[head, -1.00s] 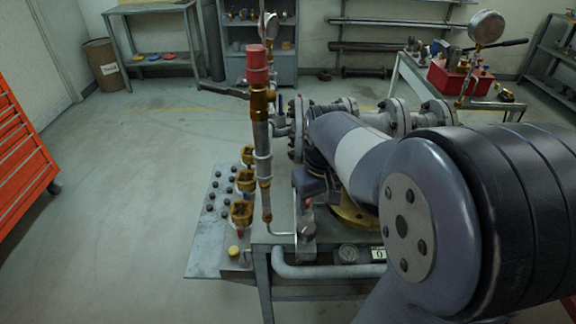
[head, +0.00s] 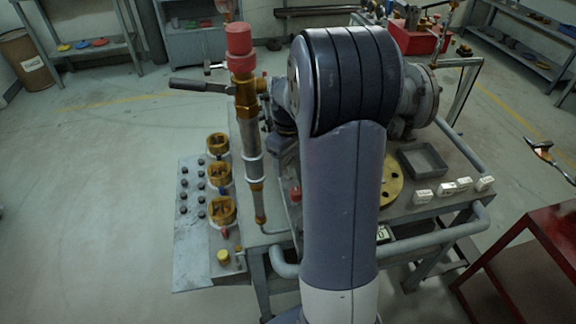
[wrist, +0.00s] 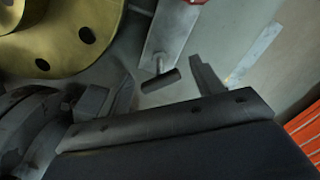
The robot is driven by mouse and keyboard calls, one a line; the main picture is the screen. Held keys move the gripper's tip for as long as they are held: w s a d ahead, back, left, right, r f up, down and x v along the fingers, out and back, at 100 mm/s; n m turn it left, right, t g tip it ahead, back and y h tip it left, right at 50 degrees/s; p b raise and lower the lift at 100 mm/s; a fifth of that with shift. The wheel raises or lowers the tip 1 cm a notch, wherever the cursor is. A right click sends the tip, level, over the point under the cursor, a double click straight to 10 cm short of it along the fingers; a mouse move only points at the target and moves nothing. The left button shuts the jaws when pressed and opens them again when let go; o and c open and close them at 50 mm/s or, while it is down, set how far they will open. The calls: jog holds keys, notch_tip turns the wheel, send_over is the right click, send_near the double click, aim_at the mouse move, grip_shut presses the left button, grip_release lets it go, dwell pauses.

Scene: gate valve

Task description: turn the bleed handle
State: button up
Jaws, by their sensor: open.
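In the wrist view a short dark bar (wrist: 161,82) sits crosswise on a thin stem from a grey plate (wrist: 168,38). It looks like the bleed handle, though I cannot be sure. My gripper (wrist: 162,70) is open, with one finger to each side of the bar. The bar shows between the fingers; I cannot tell whether they touch it. In the head view my arm hides the gripper and this bar. A long dark lever (head: 200,86) also shows there, beside the red-capped pipe (head: 240,60).
A yellow flange (wrist: 70,35) with bolt holes is close at the wrist view's upper left. The head view shows brass fittings (head: 220,175) left of the pipe, a grey tray (head: 423,160) on the bench and a red table (head: 530,250) at right. The floor at left is clear.

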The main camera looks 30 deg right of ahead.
jog(key=shift+f, duration=1.15)
jog(key=c, duration=1)
jog(key=shift+m, duration=0.3)
jog(key=m+p, duration=0.1)
jog(key=m, duration=0.2)
jog(key=shift+r+m, duration=0.1)
jog(key=shift+m, duration=0.3)
jog(key=m, duration=0.5)
jog(key=shift+p, duration=0.35)
